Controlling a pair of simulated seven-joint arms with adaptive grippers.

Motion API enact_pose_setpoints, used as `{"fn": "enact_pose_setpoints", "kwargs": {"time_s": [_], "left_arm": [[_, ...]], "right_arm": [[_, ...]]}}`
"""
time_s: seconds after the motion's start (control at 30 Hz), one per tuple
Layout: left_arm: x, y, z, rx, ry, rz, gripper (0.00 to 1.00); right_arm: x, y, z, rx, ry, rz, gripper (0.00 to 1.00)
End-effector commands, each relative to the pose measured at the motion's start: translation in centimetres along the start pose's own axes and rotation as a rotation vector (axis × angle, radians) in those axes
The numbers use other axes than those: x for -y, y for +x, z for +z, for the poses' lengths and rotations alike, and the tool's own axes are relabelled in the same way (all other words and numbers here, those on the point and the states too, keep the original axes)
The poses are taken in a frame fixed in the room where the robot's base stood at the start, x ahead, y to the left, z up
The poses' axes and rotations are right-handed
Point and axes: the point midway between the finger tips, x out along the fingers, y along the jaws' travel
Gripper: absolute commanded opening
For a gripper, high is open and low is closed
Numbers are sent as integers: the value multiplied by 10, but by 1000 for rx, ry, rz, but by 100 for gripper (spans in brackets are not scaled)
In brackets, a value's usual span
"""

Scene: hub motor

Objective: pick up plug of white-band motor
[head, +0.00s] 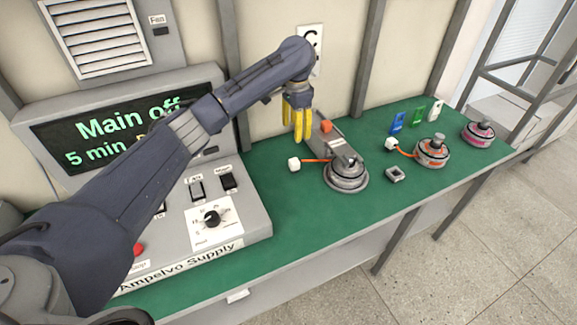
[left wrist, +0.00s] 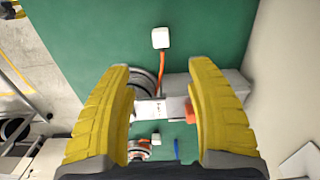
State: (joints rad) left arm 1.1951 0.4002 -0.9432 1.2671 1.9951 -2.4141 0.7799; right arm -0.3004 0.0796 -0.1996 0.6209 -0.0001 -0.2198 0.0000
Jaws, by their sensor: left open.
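The nearest motor (head: 346,178) is round and grey with pale bands, and stands on the green bench. Its white cube plug (head: 294,164) lies to its left on an orange cable. My left gripper (head: 303,138) has yellow fingers, points down, and is open and empty above the bench near this plug. In the left wrist view, the plug (left wrist: 160,38) shows beyond the fingertips (left wrist: 161,66), roughly centred between them, with its cable running back. The left finger partly hides the motor (left wrist: 143,82) there. My right gripper is not in view.
A grey fixture arm (head: 330,134) with an orange block stands behind the motor. Farther right are an orange-banded motor (head: 433,151) with a white plug (head: 391,144), a pink motor (head: 478,132) and a small grey piece (head: 395,174). The supply console (head: 228,215) stands left.

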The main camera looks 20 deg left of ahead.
Motion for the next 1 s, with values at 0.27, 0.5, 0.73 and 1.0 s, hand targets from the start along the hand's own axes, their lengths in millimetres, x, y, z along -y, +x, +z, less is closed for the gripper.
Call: {"fn": "enact_pose_setpoints", "kwargs": {"time_s": [0.27, 0.5, 0.73, 1.0], "left_arm": [[-2, 49, 0, 1, -1, 6, 56], [-2, 87, 0, 1, -2, 5, 56], [-1, 105, 0, 0, -1, 2, 56], [0, 120, 1, 1, -2, 5, 56]], "right_arm": [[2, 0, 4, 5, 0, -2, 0], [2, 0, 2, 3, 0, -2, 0], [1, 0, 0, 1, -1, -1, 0], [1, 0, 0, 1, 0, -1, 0]]}}
